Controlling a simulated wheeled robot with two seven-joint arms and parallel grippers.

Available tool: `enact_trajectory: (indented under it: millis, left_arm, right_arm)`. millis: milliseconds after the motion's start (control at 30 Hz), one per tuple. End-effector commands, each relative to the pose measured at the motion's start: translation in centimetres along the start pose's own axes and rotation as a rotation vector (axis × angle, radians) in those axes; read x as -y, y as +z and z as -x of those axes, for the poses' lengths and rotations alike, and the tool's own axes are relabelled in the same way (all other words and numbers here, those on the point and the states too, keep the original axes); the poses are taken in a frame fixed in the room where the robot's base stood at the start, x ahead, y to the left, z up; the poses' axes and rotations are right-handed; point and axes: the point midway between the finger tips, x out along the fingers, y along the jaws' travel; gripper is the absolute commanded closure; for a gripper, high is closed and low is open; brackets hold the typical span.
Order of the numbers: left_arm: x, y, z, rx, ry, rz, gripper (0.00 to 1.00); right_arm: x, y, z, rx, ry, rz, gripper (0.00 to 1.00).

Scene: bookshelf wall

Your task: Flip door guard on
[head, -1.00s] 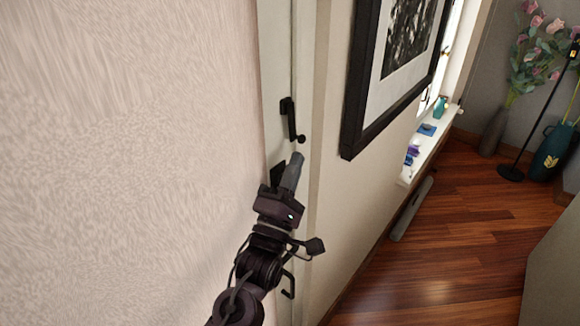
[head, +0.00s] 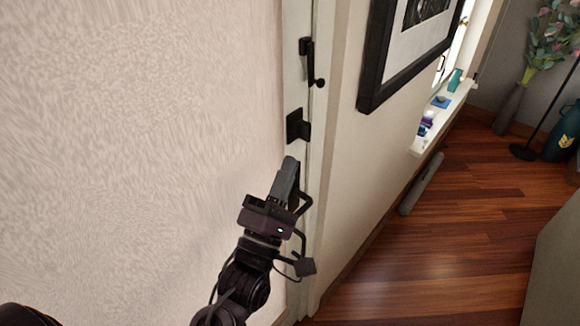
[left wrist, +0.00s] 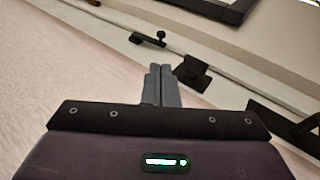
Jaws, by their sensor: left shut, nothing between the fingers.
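The door guard (head: 309,62) is a black bar with a round knob, mounted upright on the pale door frame near the top of the head view. It also shows in the left wrist view (left wrist: 148,38), beyond my fingertips. My left gripper (head: 290,166) is below the guard and apart from it, with its grey fingers together and empty. The fingers (left wrist: 161,70) point toward the frame in the left wrist view. A black square latch plate (head: 297,127) sits between guard and gripper. My right gripper is not in view.
A black door handle (left wrist: 283,122) is right of my fingers in the left wrist view, partly hidden by my gripper in the head view. A framed picture (head: 376,83) hangs right of the door frame. The wooden floor (head: 440,240) is mostly clear.

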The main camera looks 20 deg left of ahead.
Motion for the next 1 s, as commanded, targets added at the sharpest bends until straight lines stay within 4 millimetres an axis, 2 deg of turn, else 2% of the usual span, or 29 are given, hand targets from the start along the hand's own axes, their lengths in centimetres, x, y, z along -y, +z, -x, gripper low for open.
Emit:
enact_trajectory:
  millis: [267, 500, 667, 1000]
  left_arm:
    - [-0.4, 0.0, -0.2, -0.001, -0.012, -0.002, 1.00]
    - [-3.9, 0.1, -1.2, -0.008, -0.180, -0.035, 1.00]
    - [-5.4, 0.2, -1.2, -0.004, -0.291, -0.063, 1.00]
    - [-5.5, 0.2, -0.9, 0.000, -0.338, -0.077, 1.00]
  right_arm:
    - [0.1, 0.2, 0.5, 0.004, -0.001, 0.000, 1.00]
    - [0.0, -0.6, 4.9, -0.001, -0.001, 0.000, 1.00]
    - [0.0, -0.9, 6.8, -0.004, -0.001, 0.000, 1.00]
    - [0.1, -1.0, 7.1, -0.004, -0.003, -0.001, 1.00]
